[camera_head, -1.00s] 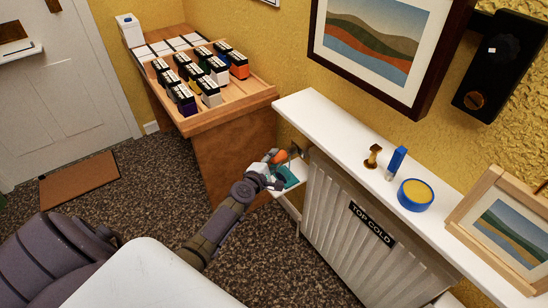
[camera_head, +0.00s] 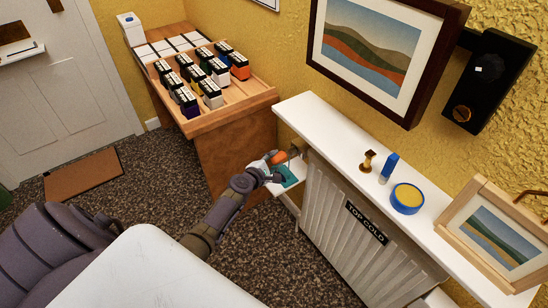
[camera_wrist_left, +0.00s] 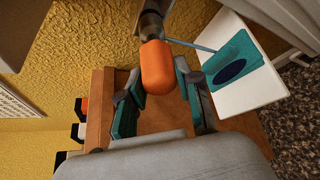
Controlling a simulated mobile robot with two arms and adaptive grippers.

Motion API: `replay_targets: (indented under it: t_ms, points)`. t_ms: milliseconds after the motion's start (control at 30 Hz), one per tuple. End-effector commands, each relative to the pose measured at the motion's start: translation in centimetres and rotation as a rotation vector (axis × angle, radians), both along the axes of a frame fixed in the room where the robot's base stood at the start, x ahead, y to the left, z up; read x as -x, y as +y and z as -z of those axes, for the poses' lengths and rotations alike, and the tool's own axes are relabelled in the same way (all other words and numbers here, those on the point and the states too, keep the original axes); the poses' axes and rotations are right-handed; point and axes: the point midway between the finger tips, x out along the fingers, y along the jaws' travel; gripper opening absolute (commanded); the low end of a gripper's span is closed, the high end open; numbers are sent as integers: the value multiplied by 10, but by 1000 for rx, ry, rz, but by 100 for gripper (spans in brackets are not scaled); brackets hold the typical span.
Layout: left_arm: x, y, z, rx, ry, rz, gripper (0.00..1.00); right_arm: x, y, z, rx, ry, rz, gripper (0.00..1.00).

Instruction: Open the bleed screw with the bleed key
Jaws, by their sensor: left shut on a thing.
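The bleed screw cannot be made out. The radiator (camera_head: 335,215) carries a "TOP COLD" label (camera_head: 366,223). My right gripper is out of view.
A teal item (camera_wrist_left: 235,62) with a dark oval lies on a small white shelf (camera_wrist_left: 247,92) below the radiator's end. The white ledge (camera_head: 330,125) above holds a brass-coloured piece, a blue item, a round tin and a picture frame. A wooden display table (camera_head: 235,135) stands left.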

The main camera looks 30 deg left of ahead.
Motion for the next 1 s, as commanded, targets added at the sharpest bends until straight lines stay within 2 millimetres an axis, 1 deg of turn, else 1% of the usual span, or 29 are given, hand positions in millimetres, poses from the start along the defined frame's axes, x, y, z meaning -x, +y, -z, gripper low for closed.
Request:
replay_targets:
  t_ms: [33,500,1000]
  points:
    - [0,0,-3,14,6,-1,0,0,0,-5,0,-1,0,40]
    - [0,0,-2,155,65,0,0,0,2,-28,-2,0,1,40]
    - [0,0,-1,188,78,1,0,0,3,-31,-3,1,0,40]
